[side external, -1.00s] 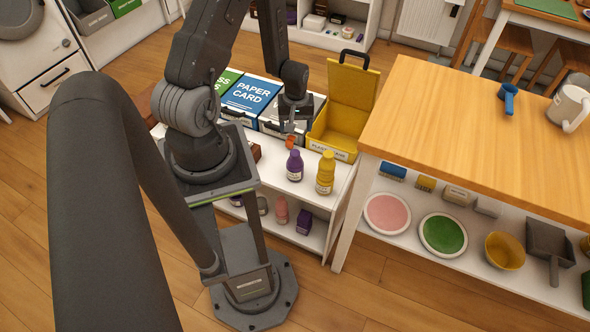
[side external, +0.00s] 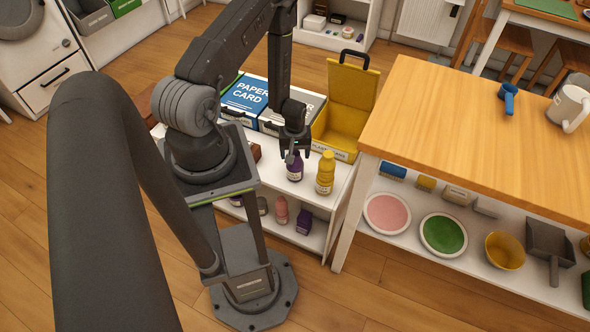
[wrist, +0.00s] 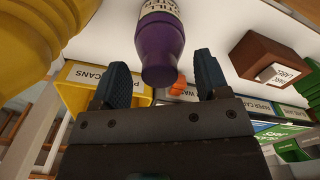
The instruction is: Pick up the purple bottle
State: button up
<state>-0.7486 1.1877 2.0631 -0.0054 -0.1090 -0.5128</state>
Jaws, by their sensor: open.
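The purple bottle (side external: 294,168) stands upright on the white shelf top, beside a yellow bottle (side external: 325,174). It also shows in the wrist view (wrist: 160,45), just beyond the gap between my fingers. My gripper (side external: 291,152) is open and points down at the bottle's top in the side view, covering part of it. In the wrist view my two dark fingertips (wrist: 163,80) are spread and empty. I cannot tell whether a finger touches the bottle.
A yellow open bin (side external: 340,122) stands behind the bottles. Paper and card boxes (side external: 246,93) stand to the left. A brown box (wrist: 268,58) sits on the shelf, and an orange item (wrist: 179,84) lies near. A wooden table (side external: 460,130) stands to the right.

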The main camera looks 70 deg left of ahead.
jog(key=shift+f, duration=0.35)
jog(key=shift+c, duration=0.2)
grip_shut()
jog(key=shift+r, duration=0.15)
